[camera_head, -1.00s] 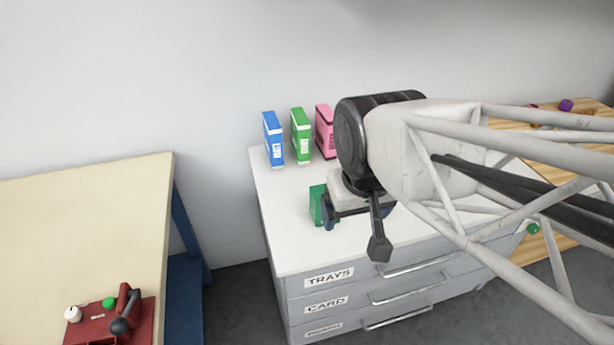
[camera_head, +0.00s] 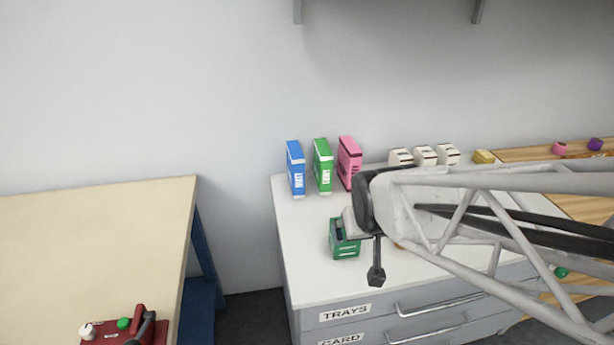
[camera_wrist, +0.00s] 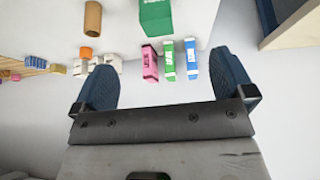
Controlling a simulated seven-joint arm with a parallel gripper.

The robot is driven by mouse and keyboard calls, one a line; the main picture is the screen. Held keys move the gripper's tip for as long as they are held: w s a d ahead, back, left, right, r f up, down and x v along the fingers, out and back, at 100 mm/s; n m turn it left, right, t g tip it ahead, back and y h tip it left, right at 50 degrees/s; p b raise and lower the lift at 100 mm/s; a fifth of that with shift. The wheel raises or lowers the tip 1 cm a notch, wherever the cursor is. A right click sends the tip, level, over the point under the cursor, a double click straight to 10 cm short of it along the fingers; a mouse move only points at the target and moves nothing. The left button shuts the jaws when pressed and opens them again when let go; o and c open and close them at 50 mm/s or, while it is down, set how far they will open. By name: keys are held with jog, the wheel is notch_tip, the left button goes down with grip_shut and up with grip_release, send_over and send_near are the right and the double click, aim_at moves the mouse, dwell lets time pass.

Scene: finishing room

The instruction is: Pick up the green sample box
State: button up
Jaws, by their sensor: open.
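A green box (camera_head: 344,243) with a pale label stands on the white cabinet top, left of my wrist in the head view. It also shows at the top edge of the wrist view (camera_wrist: 156,16), partly cut off. A slimmer green box (camera_head: 323,165) stands upright in a row at the back, between a blue box (camera_head: 296,168) and a pink box (camera_head: 348,163); the row shows in the wrist view too. My gripper (camera_wrist: 163,66) is open and empty, its blue fingers wide apart.
The white cabinet top (camera_head: 310,270) has free room in front. Several small pale boxes (camera_head: 425,155) and a yellow block (camera_head: 483,156) stand along its back. A cardboard tube (camera_wrist: 92,19) shows in the wrist view. A beige table (camera_head: 90,245) bears a red device (camera_head: 125,335).

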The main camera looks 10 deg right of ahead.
jog(key=w+d+f+t, duration=0.3)
jog(key=w+f+t, duration=0.4)
jog(key=w+f, duration=0.4)
jog(key=shift+d+f+t, duration=0.15)
jog(key=shift+f+t, duration=0.25)
jog(key=shift+f, duration=1.75)
jog(key=shift+w, duration=0.2)
jog(key=shift+x, duration=1.15)
jog(key=shift+w+f, duration=0.1)
jog(key=shift+x, duration=2.5)
jog(key=shift+f, duration=0.15)
jog(key=shift+c, duration=0.3)
jog(key=c, duration=0.8)
